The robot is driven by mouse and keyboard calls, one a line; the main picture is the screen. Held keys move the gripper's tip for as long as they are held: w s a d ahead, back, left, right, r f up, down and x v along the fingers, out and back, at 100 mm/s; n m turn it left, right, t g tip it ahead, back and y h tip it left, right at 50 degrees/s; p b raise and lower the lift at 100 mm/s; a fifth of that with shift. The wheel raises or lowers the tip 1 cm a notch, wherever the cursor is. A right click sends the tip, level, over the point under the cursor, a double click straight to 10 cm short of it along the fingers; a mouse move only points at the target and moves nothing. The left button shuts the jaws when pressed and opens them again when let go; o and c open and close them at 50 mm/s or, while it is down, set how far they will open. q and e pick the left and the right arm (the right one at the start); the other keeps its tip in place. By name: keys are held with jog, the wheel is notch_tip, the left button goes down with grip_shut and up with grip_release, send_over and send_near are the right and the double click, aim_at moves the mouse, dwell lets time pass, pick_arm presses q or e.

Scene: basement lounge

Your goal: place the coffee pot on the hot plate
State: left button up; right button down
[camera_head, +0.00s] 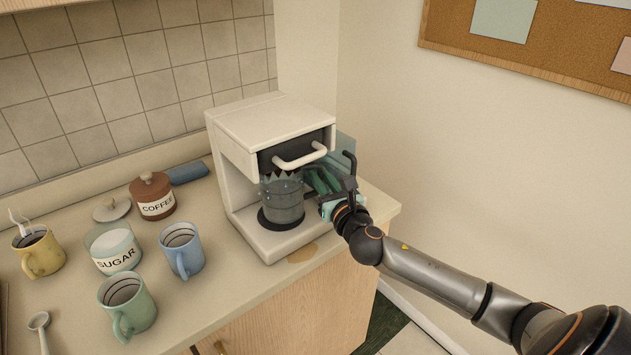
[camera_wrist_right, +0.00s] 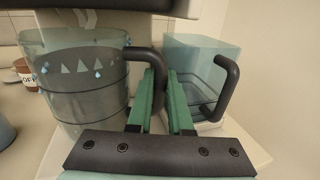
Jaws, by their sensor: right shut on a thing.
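The coffee pot (camera_head: 283,202) is a clear grey glass vessel inside the white coffee maker (camera_head: 270,125). It is upright over the dark round hot plate (camera_head: 281,222); I cannot tell whether its base touches the plate. My right gripper (camera_head: 318,182) reaches in from the right and is shut on the pot's black handle. In the right wrist view the pot (camera_wrist_right: 80,90) stands at left, and its handle (camera_wrist_right: 140,55) runs between the green fingers (camera_wrist_right: 160,95). My left gripper is not in view.
A clear bluish container (camera_wrist_right: 195,60) with a black handle stands right beside the gripper. Left on the counter are a sugar jar (camera_head: 113,247), a coffee jar (camera_head: 153,197), and blue (camera_head: 182,249), green (camera_head: 126,303) and yellow (camera_head: 38,252) mugs. A wall rises at right.

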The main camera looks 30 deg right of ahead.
jog(key=shift+w+d+f+b, duration=0.15)
jog(key=shift+w+f+b, duration=0.1)
jog(key=shift+w+f, duration=0.55)
jog(key=shift+w+d+f+b, duration=0.15)
jog(key=shift+w+f+b, duration=0.05)
jog(key=shift+w+f, duration=0.55)
jog(key=shift+s+f, duration=0.15)
jog(key=shift+f, duration=0.1)
jog(key=c, duration=1.1)
grip_release()
